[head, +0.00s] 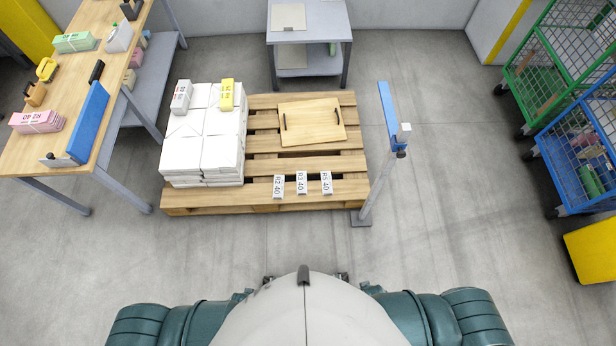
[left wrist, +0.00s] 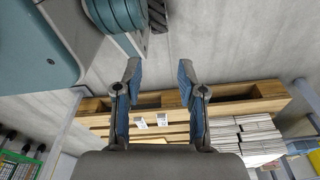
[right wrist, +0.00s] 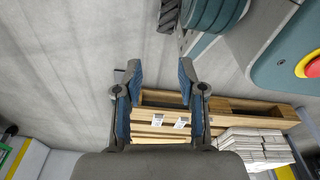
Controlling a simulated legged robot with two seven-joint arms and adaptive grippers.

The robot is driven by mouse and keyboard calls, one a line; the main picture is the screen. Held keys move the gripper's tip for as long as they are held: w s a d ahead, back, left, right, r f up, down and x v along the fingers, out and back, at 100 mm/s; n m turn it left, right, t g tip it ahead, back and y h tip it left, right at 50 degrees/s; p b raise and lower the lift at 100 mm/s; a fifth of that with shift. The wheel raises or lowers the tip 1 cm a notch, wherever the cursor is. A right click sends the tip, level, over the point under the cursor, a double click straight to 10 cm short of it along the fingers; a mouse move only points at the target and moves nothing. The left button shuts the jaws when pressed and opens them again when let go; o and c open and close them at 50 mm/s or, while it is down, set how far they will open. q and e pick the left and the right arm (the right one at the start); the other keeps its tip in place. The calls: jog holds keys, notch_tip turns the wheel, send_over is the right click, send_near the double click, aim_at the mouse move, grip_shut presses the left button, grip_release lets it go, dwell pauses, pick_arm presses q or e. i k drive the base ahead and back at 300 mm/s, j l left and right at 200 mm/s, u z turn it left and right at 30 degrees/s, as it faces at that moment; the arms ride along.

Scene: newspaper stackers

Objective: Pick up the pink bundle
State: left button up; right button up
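The pink bundle (head: 37,121) lies on the wooden table (head: 28,158) at the left of the head view, near the table's left edge. It is a flat pink stack with a light band and printed label. Both grippers are far from it, down by my body. My left gripper (left wrist: 157,75) is open and empty, with its blue-padded fingers apart in the left wrist view. My right gripper (right wrist: 157,75) is also open and empty in the right wrist view. Neither wrist view clearly shows the pink bundle.
A blue upright board (head: 88,122) and a green bundle (head: 74,42) share the table. A pallet (head: 262,150) with white stacks (head: 208,150) stands ahead. A post (head: 376,185) is at its right. Wire carts (head: 577,150) stand far right. The floor before the pallet is clear.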

aim_at(49, 121)
jog(key=u, duration=1.8)
jog(key=i+j+u, duration=0.25)
jog(key=i+u, duration=0.15)
jog(key=i+j+u, duration=0.1)
jog(key=i+u, duration=0.3)
jog(key=i, duration=0.15)
jog(key=i+j+u, duration=0.1)
jog(key=i, duration=0.6)
jog(key=i+j+u, duration=0.1)
jog(key=i, duration=0.65)
jog(key=i+z, duration=0.25)
jog(key=z, duration=0.2)
jog(key=i+j+z, duration=0.15)
jog(key=z, duration=0.25)
jog(key=i+j+z, duration=0.2)
jog(key=z, duration=0.25)
jog(key=i+j+z, duration=0.25)
jog(key=z, duration=0.15)
